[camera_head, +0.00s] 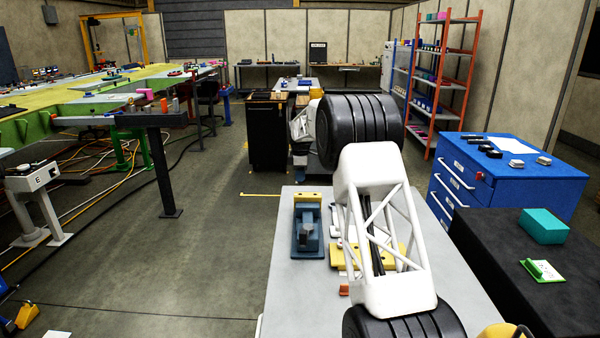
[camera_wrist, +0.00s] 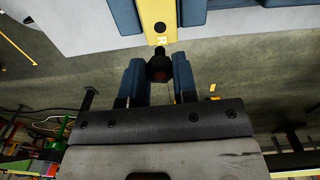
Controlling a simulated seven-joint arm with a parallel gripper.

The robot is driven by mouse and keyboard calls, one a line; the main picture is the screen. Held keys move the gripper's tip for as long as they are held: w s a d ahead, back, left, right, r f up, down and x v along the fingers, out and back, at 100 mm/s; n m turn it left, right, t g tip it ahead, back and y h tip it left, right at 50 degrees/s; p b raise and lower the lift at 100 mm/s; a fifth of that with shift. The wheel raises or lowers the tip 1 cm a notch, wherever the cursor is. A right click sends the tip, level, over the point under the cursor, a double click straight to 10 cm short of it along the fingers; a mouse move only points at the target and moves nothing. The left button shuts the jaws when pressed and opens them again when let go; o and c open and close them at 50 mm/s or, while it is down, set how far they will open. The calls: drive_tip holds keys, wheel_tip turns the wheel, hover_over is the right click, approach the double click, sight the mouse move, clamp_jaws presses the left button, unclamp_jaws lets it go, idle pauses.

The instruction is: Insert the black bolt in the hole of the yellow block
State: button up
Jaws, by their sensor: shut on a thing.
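In the wrist view, my gripper (camera_wrist: 158,82) has its two blue-grey fingers closed around a black bolt (camera_wrist: 157,67). A yellow block (camera_wrist: 155,10), marked with a letter and showing a dark round hole, lies just beyond the bolt in the picture. The bolt overlaps the block's near end, and I cannot tell whether they touch. In the head view, a yellow block (camera_head: 340,260) is partly hidden behind my arm, and I cannot tell if it is the same one.
Blue fixture parts (camera_wrist: 124,16) flank the yellow block in the wrist view. In the head view, a blue fixture (camera_head: 299,246) stands on the grey table (camera_head: 285,295). A blue drawer cabinet (camera_head: 465,190) and a black-topped surface (camera_head: 490,260) stand to the right.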

sight(300, 183)
drive_tip(key=shift+f, duration=2)
drive_tip(key=shift+f, duration=0.45)
drive_tip(key=shift+f, duration=0.35)
drive_tip(key=shift+f, duration=0.45)
drive_tip(key=o, duration=1)
drive_tip(key=shift+r, duration=0.15)
drive_tip(key=shift+r, duration=3.75)
